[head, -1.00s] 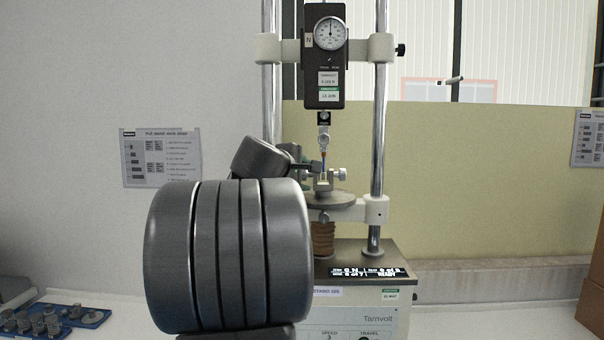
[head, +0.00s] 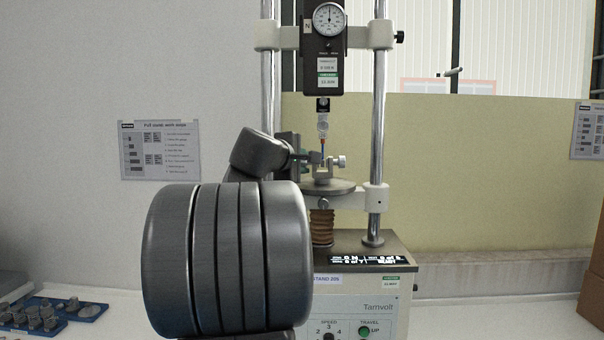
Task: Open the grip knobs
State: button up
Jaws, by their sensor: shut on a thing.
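The test stand's lower grip (head: 323,169) sits on a round plate between two chrome columns. Its right grip knob (head: 340,161) is a small silver cylinder sticking out to the right. My gripper (head: 310,158) reaches in from the left and is shut at the grip's left side, where the left knob would be. The left knob is hidden by the jaws, so I cannot see how far it is turned.
My large arm link covers the lower left centre. The stand's base (head: 380,300) has a lit display and a green travel button (head: 364,331). A blue tray (head: 85,311) of grey parts lies at the left. The bench at the right is mostly clear.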

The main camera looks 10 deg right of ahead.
jog(key=shift+f+m+t+h+b, duration=0.35)
jog(key=shift+t+b, duration=0.35)
jog(key=shift+b, duration=2.3)
jog(key=shift+r+t+b, duration=0.15)
jog(key=shift+t+b, duration=0.15)
jog(key=shift+b, duration=0.35)
jog(key=o, duration=1)
jog(key=b+v, duration=0.1)
jog(key=v, duration=1.3)
jog(key=shift+w, duration=0.1)
